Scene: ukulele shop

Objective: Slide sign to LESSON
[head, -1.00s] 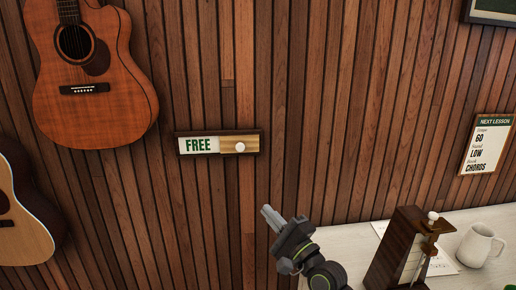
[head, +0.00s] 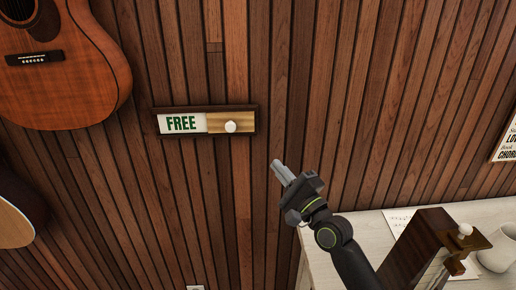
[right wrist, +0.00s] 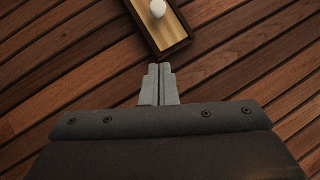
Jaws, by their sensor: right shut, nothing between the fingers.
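The sliding sign (head: 160,124) is mounted on the wood-slat wall in a dark frame and reads FREE in green on white at its left. A light wood slider panel (head: 216,122) covers its right part, with a round white knob (head: 231,126) on it. LESSON does not show. My right gripper (head: 280,170) is shut and empty, below and to the right of the sign, apart from it. In the right wrist view its closed fingertips (right wrist: 160,72) point toward the frame's end (right wrist: 172,45), with the knob (right wrist: 158,8) beyond. My left gripper is not in view.
A brown ukulele (head: 70,75) hangs at upper left, and part of a paler one (head: 15,220) shows below it. A white table (head: 372,222) at lower right holds a dark wooden metronome (head: 415,250), a paper and a white mug (head: 497,250). The wall around the sign is clear.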

